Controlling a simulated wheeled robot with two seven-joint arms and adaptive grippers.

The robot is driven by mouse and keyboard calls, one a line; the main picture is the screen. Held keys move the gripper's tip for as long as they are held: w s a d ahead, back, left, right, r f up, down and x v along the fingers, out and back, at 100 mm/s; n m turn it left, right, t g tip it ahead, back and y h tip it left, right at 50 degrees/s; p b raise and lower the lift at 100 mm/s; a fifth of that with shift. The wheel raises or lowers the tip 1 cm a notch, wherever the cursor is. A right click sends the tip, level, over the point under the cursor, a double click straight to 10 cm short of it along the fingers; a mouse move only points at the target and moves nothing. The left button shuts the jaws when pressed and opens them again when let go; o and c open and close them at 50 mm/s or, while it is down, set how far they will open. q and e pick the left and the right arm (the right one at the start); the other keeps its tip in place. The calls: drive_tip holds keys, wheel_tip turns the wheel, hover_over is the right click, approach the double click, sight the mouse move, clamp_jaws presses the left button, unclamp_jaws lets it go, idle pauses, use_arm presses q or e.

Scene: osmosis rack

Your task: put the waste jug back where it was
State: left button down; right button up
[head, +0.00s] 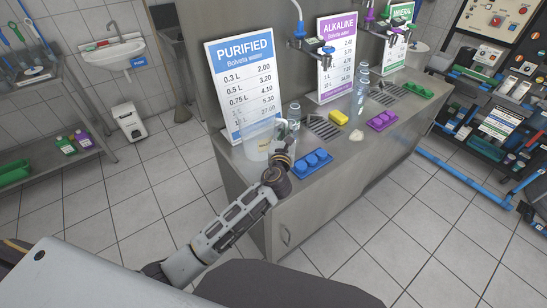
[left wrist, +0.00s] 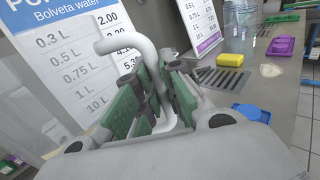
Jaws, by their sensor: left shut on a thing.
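The waste jug (head: 257,143) is a translucent, whitish container at the left end of the steel counter, in front of the blue-topped PURIFIED price sign. My left gripper (head: 282,160) is at its near right side. In the left wrist view, the green-padded fingers (left wrist: 152,100) are shut on the jug's bent white handle (left wrist: 143,48). I cannot tell whether the jug's base touches the counter. The gripper hides part of the jug. My right gripper is not in view.
A blue tray (head: 311,163) lies just right of the gripper on the counter (head: 345,165). A yellow sponge (head: 339,118), a drain grate (head: 323,127), clear bottles (head: 361,92) and a purple tray (head: 382,121) are farther right. The PURIFIED sign (head: 246,84) stands close behind the jug.

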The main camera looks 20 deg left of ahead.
use_arm(q)
drive_tip(key=shift+f+b, duration=0.45)
drive_tip(key=shift+f, duration=2.2)
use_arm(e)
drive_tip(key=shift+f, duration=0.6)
use_arm(q)
drive_tip(key=shift+f+b, duration=0.5)
drive_tip(key=shift+f, duration=1.35)
drive_tip(key=c, duration=2)
unclamp_jaws()
drive_tip(key=shift+f, duration=0.2)
drive_tip(key=o, duration=0.5)
drive_tip(key=shift+c, duration=0.2)
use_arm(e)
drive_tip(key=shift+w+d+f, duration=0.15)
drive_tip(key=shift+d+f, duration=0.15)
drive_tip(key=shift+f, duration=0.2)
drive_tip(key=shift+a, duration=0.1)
